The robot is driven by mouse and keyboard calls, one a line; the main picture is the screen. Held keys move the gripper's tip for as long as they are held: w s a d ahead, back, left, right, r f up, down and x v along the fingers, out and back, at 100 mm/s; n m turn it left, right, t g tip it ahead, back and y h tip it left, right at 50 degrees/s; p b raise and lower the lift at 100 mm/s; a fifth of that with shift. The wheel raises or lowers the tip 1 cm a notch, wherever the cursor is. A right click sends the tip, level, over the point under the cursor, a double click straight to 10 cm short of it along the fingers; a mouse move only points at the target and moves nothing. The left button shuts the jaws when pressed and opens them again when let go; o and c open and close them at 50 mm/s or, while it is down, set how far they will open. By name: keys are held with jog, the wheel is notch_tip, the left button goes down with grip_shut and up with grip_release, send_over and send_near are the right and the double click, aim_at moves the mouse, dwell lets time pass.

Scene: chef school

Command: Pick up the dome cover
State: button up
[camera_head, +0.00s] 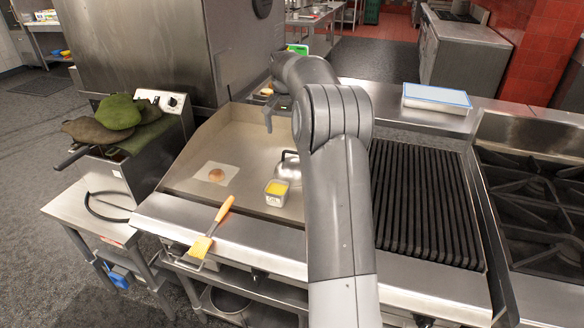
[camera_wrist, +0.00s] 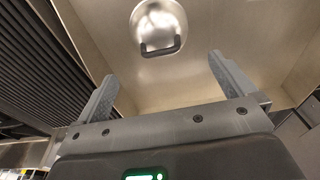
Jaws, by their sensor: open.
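The dome cover (camera_head: 288,166) is a shiny metal dome on the flat griddle, partly hidden behind my arm in the head view. In the head view my gripper (camera_head: 268,112) is over the back part of the griddle, behind and above the dome.
A small container of yellow stuff (camera_head: 277,192) stands on the griddle (camera_head: 240,140) before the dome. A patty on paper (camera_head: 215,173) lies left.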

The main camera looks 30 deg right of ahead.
jog(key=d+f, duration=0.1)
jog(key=f, duration=0.1)
send_over(292, 164)
jog(key=f, duration=0.4)
jog(key=shift+w+f, duration=0.25)
jog(key=shift+f, duration=0.15)
jog(key=shift+w+d+f, duration=0.15)
jog(key=shift+f, duration=0.7)
jog(key=shift+w+d+f, duration=0.15)
jog(key=shift+w+f, duration=0.05)
jog(key=shift+f, duration=0.7)
jog(key=shift+w+d+f, duration=0.15)
jog(key=shift+f, duration=0.7)
jog(key=shift+c, duration=0.3)
jog(key=c, duration=1.5)
jog(key=shift+o, duration=0.2)
jog(key=shift+r, duration=0.1)
